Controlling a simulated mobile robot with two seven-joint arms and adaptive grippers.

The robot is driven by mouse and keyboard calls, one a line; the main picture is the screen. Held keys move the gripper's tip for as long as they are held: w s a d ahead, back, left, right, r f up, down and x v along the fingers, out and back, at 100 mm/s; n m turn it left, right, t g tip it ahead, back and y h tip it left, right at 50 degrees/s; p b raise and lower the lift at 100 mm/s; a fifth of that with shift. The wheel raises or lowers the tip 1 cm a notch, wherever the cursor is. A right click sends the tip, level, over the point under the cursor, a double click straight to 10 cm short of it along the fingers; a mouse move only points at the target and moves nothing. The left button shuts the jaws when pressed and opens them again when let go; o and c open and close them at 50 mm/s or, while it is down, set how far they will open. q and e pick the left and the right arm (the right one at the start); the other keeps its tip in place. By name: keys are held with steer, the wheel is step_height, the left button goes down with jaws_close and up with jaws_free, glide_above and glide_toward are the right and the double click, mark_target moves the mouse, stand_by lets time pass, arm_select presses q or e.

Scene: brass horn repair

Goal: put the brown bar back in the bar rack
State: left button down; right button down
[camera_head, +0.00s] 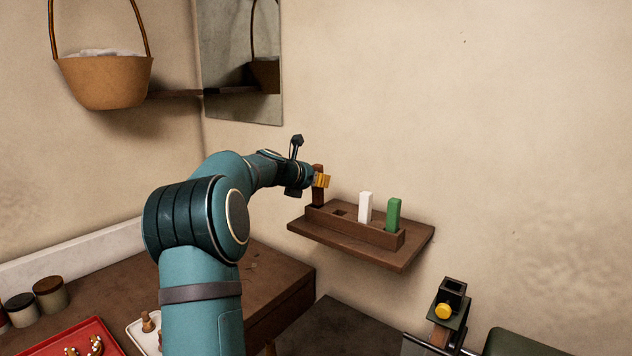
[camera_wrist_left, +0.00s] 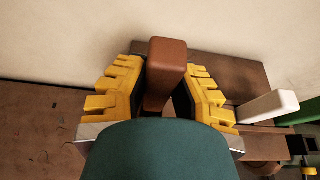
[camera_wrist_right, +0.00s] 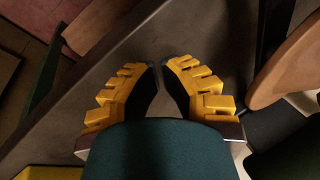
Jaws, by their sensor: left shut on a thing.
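The brown bar (camera_head: 318,198) is upright at the left end of the wooden bar rack (camera_head: 378,237) on the wall shelf. My left gripper (camera_head: 320,180) is shut on the bar near its upper part. In the left wrist view the brown bar (camera_wrist_left: 166,70) sits between both finger pads. Whether its lower end is in a slot or just behind the rack's rim is hidden. An empty square slot (camera_head: 339,212) shows right of it. My right gripper (camera_wrist_right: 161,80) is only in the right wrist view, empty, with its fingertips close together over a dark surface.
A white bar (camera_head: 365,207) and a green bar (camera_head: 393,214) stand in the rack to the right. A brown workbench (camera_head: 255,280) with a red tray (camera_head: 103,328) lies below left. A hanging basket (camera_head: 105,82) and a mirror (camera_head: 240,60) are on the walls.

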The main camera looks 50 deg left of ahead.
mark_target(314, 193)
arm_select(q)
steer(key=shift+r, duration=0.5)
arm_select(e)
steer(key=shift+r, duration=0.35)
